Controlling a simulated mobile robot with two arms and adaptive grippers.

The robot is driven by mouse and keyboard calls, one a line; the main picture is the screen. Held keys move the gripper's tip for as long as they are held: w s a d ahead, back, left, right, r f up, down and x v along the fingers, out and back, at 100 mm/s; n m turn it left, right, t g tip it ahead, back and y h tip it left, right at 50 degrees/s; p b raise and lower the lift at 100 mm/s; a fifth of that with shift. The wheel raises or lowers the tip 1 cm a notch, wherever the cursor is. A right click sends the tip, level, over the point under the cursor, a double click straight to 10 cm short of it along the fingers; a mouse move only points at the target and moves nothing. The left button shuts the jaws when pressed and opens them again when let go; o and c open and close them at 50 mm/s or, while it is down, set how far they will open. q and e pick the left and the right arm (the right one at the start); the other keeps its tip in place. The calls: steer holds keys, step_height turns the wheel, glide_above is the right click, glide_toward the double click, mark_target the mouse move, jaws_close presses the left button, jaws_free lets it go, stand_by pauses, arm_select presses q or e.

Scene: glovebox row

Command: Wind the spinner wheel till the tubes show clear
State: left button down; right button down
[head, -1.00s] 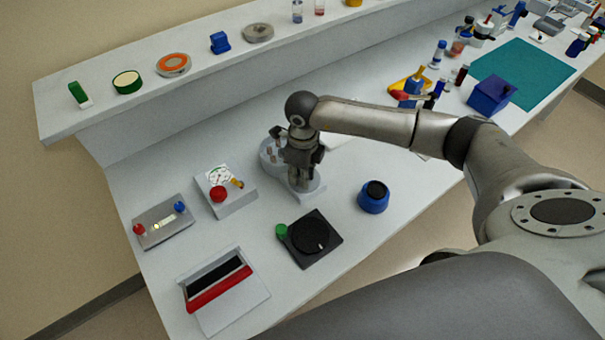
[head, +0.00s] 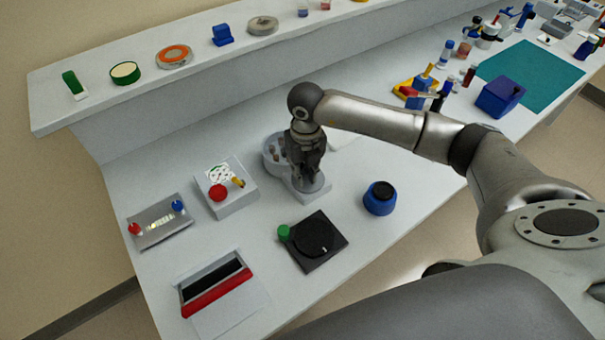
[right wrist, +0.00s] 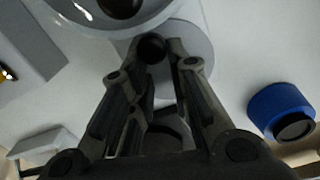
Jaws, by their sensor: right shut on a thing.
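The spinner is a pale grey unit with a round bowl (head: 269,158) at its left and a rounded base (head: 318,190) at its right. Several small tubes with brownish-pink contents show in the bowl, partly hidden by my arm; I cannot tell how clear they are. My right gripper (head: 308,176) points down over the base. In the right wrist view its fingers (right wrist: 153,75) are shut on a dark round knob (right wrist: 151,48), which I take to be the wheel's handle. The wheel itself is mostly hidden. My left gripper is not in view.
A gauge box (head: 240,201) with a red knob and a box with lit display (head: 150,238) stand left. A black turntable (head: 335,255) with a green knob and a blue jar (head: 380,200) stand in front and right. A red-edged tray (head: 225,285) lies front left.

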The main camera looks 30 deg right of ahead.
steer(key=shift+s+d+f+m, duration=0.35)
steer(key=shift+d+f+m, duration=0.25)
steer(key=shift+m, duration=0.3)
steer(key=c, duration=1.5)
jaws_free()
steer(key=shift+c, duration=0.2)
steer(key=o, duration=0.7)
steer(key=shift+s+d, duration=0.2)
steer(key=shift+d, duration=0.05)
steer(key=o, duration=0.5)
steer(key=shift+w+a, duration=0.1)
steer(key=shift+w, duration=0.1)
steer(key=shift+c, duration=0.2)
steer(key=o, duration=0.3)
steer(key=shift+w+a, duration=0.1)
steer(key=shift+a, duration=0.05)
steer(key=shift+o, duration=0.2)
steer(key=shift+r, duration=0.1)
steer(key=shift+w+a+r, duration=0.1)
steer(key=shift+r, duration=0.05)
